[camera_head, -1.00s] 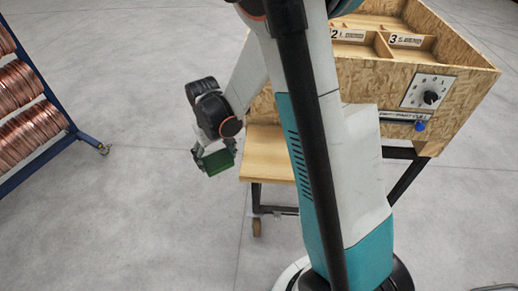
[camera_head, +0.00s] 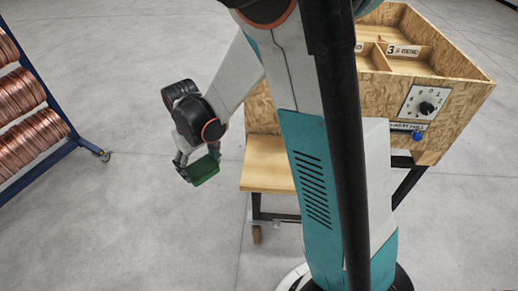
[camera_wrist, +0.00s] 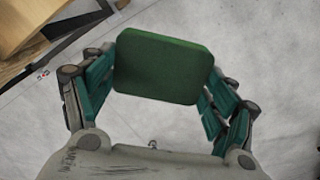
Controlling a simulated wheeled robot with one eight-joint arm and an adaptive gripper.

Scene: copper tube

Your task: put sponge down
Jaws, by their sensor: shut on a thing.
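The sponge (camera_head: 203,171) is a green block held by my gripper (camera_head: 196,166) in the head view, in the air left of the wooden workbench shelf (camera_head: 268,165). In the wrist view the green sponge (camera_wrist: 163,68) sits between the two teal-padded fingers of my gripper (camera_wrist: 160,84), which are shut on its left and right sides. Its broad face is turned to the wrist camera, and grey floor shows behind it.
A wooden bench box (camera_head: 455,85) with labelled compartments and a dial stands at the right, partly hidden by my arm. A blue rack with copper coils (camera_head: 25,100) is at the far left. Grey floor (camera_head: 120,220) lies open between them.

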